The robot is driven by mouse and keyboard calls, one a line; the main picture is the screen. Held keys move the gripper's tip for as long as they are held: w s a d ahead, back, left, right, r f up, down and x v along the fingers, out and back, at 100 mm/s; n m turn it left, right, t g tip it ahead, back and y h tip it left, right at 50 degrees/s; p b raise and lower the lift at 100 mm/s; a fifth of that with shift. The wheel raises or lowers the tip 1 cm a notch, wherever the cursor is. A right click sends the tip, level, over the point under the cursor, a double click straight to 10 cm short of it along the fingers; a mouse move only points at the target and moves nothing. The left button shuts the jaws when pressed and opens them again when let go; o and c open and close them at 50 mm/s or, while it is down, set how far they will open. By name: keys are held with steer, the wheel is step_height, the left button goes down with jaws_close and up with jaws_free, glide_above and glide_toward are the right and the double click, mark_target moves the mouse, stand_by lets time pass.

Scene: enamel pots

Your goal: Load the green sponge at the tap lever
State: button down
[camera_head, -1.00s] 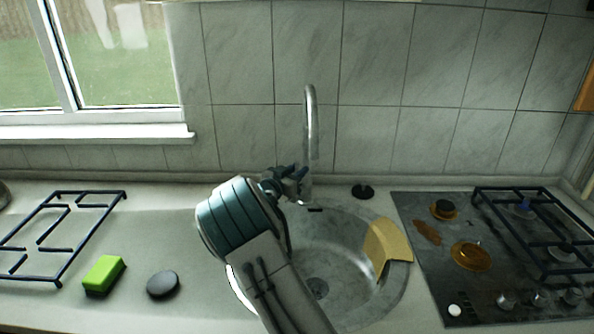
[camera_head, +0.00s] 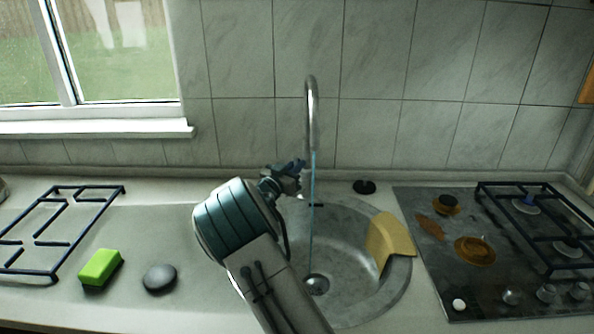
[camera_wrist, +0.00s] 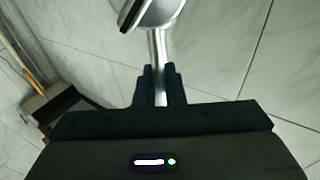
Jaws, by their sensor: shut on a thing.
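The green sponge (camera_head: 101,267) lies on the counter at the lower left in the head view, well away from my gripper. The tall tap (camera_head: 312,115) stands behind the round sink (camera_head: 385,296), and a thin bluish stream of water (camera_head: 312,225) falls from it into the sink. My gripper (camera_head: 298,172) is at the tap's base. In the wrist view my gripper (camera_wrist: 158,84) is shut on the tap lever (camera_wrist: 156,48), a slim metal bar between the dark fingers. The lever is mostly hidden in the head view.
A dark round scrubber (camera_head: 160,279) lies right of the sponge. A pan grate (camera_head: 45,235) lies on the left counter. A yellow cloth (camera_head: 389,240) hangs over the sink's right rim. A black plug (camera_head: 364,187) sits behind the sink. A dirty hob (camera_head: 440,275) is at right.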

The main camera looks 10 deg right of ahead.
steer(key=c, duration=1.7)
jaws_free()
steer(key=shift+a, duration=0.1)
steer(key=b+v, duration=0.1)
steer(key=v, duration=1.2)
steer(key=shift+s+a, duration=0.3)
steer(key=shift+r, duration=0.1)
